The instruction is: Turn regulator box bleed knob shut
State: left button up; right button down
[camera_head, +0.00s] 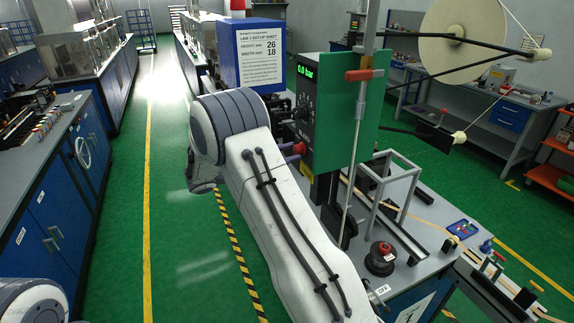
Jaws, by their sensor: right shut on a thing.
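The regulator box (322,125) is a dark box with a green panel and a lit display reading 0.0 bar, standing at centre. A dark round knob (301,113) shows on its face. Below it a small reddish knob (299,149), which looks like the bleed knob, pokes out beside my right forearm. My right gripper (289,152) is mostly hidden behind that forearm, at the box's face, and is shut on the reddish knob; its fingertips are hard to make out. My left gripper is out of view; only part of my left arm shows at bottom left.
A blue box with a set-up sheet (260,62) stands behind. A tape reel (462,38) hangs at upper right. A thin upright rod (356,140) stands before the green panel. A red-topped button (383,249) and metal frame (399,170) occupy the bench.

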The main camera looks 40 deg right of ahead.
jog(key=m+b, duration=0.4)
jog(key=b, duration=0.2)
jog(key=m+b, duration=0.5)
jog(key=b, duration=0.2)
jog(key=m+b, duration=0.4)
jog(key=b, duration=0.3)
jog(key=shift+f+m+g, duration=0.25)
jog(key=shift+m+g, duration=0.05)
jog(key=shift+g, duration=0.1)
jog(key=shift+r+m+b, duration=0.15)
jog(key=shift+m+b, duration=0.65)
jog(key=shift+b, duration=0.1)
jog(key=c, duration=0.5)
grip_release()
jog(key=shift+r, duration=0.1)
jog(key=b+v, duration=0.1)
jog(key=v, duration=0.9)
jog(key=shift+w+a, duration=0.15)
jog(key=shift+a, duration=0.1)
jog(key=shift+f, duration=0.2)
